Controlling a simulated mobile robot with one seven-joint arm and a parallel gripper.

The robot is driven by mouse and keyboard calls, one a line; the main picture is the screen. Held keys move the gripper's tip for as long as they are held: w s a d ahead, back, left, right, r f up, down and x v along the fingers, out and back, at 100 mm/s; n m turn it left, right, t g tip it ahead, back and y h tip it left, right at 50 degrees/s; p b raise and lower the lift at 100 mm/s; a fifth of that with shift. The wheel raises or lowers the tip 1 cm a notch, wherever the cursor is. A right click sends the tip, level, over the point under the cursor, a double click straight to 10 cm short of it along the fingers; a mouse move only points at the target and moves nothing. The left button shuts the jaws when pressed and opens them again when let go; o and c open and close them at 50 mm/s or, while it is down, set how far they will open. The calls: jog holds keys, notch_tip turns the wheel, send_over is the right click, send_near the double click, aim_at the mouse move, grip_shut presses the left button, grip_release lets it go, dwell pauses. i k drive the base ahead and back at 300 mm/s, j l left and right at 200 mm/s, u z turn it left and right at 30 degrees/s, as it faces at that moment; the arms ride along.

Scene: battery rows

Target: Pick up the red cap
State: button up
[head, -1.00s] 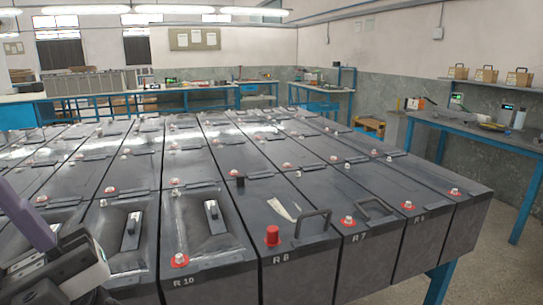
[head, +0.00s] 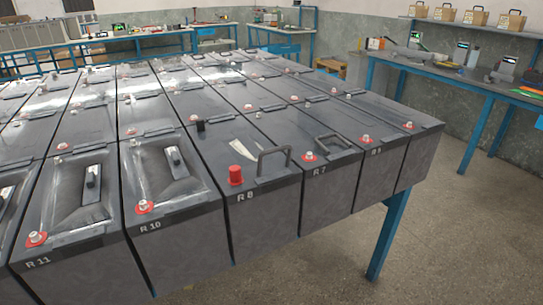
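The red cap (head: 236,175) stands upright on the front left corner of the battery labelled R 8 (head: 265,211), in the front row. It is a short ribbed cylinder with nothing touching it from above. A black handle (head: 274,162) rises just to its right, and a pale strip (head: 243,152) lies behind it on the same battery top. A small black cap (head: 201,126) stands at the rear of R 8. My gripper is not in view now.
Battery R 10 (head: 180,232) is to the left, with a red-ringed terminal; battery R 7 (head: 328,199) is to the right, with another handle. A blue table leg (head: 388,240) shows below. Open floor (head: 440,240) lies right, before a workbench (head: 455,83).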

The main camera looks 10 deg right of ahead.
aim_at(235, 171)
jog(key=i+l+u, duration=0.1)
jog(key=u, duration=0.25)
jog(key=l+u, duration=0.9)
jog(key=l, duration=1.2)
